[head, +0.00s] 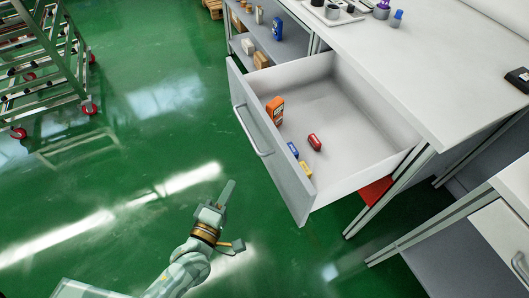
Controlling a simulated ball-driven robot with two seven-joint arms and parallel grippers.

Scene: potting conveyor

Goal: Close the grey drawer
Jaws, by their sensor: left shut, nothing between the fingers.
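The grey drawer (252,150) is pulled far out from under the white worktop. Its curved bar handle (247,131) is on the front panel, which faces the lower left. Inside lie an orange box (275,109), a red item (314,142), a blue item (293,149) and a yellow item (305,169). My left gripper (229,190) is shut and empty, low in the picture, to the left of the drawer front's lower end and apart from it. My right gripper is not in view.
The white worktop (440,75) holds small bottles and a tray at its far end. An open shelf (270,45) with boxes stands beyond the drawer. A metal rack on red wheels (45,75) is at upper left. The green floor (130,150) before the drawer is clear.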

